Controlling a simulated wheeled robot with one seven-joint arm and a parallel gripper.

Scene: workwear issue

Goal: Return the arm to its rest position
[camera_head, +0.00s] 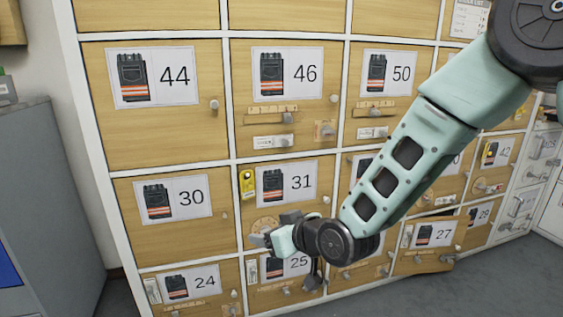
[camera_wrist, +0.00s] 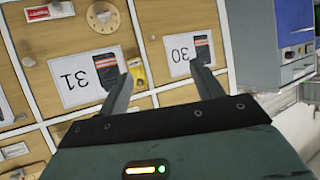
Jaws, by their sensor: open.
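My arm reaches down from the top right across the locker front in the head view. My gripper (camera_head: 272,240) is at the arm's end, in front of the area between door 31 (camera_head: 305,200) and door 25. In the wrist view my gripper (camera_wrist: 164,82) has its two fingers spread apart, with nothing between them. The wrist view is turned over: the door 31 label (camera_wrist: 80,78) lies left of the fingers and the door 30 label (camera_wrist: 185,52) lies beyond them. Whether a finger touches a door cannot be told.
The wooden locker wall has several numbered doors with knobs and latches, such as door 44 (camera_head: 155,140). Door 27 (camera_head: 425,262) at lower right stands ajar. A yellow tag (camera_head: 247,184) hangs at door 31. A grey cabinet (camera_head: 45,200) stands left; grey floor shows at lower right.

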